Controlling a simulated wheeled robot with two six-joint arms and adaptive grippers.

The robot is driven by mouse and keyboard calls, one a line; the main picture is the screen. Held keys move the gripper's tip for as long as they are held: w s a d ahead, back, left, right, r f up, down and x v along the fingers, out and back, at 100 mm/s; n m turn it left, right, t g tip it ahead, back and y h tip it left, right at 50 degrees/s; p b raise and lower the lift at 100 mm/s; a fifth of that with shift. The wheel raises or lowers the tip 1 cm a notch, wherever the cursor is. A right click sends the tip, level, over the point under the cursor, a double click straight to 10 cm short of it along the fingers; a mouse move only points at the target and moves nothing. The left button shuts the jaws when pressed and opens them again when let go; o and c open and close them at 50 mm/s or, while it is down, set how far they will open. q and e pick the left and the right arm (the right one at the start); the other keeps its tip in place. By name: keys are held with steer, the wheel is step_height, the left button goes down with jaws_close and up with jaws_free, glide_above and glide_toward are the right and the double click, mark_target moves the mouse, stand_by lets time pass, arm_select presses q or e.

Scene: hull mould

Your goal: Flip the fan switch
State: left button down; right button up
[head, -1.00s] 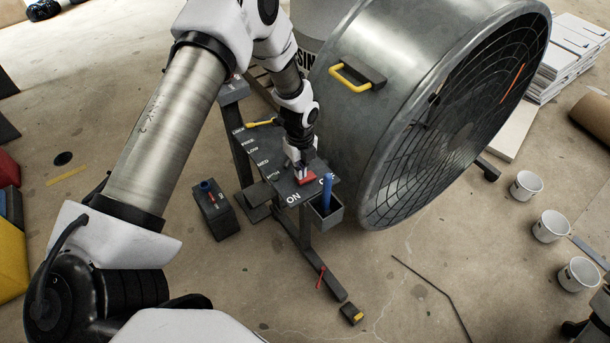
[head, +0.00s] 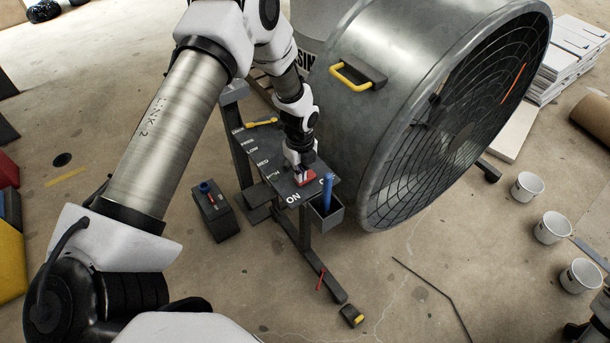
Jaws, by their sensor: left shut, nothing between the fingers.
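A dark control panel (head: 270,172) on a stand carries white speed markings, a yellow lever (head: 262,123) at its far end and a red switch (head: 307,180) near the word ON. My left gripper (head: 301,176) is shut and empty, pointing down at the red switch. Its fingertips are at or just above the switch and hide part of it; I cannot tell whether they touch. Which way the switch is tipped is too small to tell. The large grey drum fan (head: 400,90) stands right beside the panel.
A small bin (head: 328,219) with a blue object (head: 328,190) hangs at the panel's near right corner. A dark box (head: 214,214) stands on the floor to the left. Several white buckets (head: 551,227) stand at the right. A thin dark rod (head: 436,290) lies on open floor.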

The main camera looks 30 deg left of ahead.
arm_select(q)
steer(key=shift+r+p, duration=2.45)
steer(key=shift+r, duration=1.1)
steer(key=shift+f, duration=0.1)
steer(key=s+d+f+n, duration=0.1)
steer(key=s+f, duration=0.1)
steer(key=s+d+f+n+b, duration=0.1)
steer(key=s+f+n, duration=0.1)
steer(key=s+d+f+n+b, duration=0.1)
steer(key=f, duration=0.1)
steer(key=shift+s+d+f+h, duration=0.3)
steer(key=shift+s, duration=0.1)
steer(key=s+d+f+n+b, duration=0.2)
steer(key=s+f+n, duration=0.2)
steer(key=s+n, duration=0.5)
steer(key=s+d+f+n+b, duration=0.2)
steer(key=s+d+f+n, duration=0.1)
steer(key=s+n, duration=0.6)
steer(key=s+f, duration=0.1)
steer(key=s, duration=0.3)
steer(key=shift+s+f+n, duration=0.3)
steer(key=shift+f+n, duration=0.05)
steer(key=shift+n, duration=0.05)
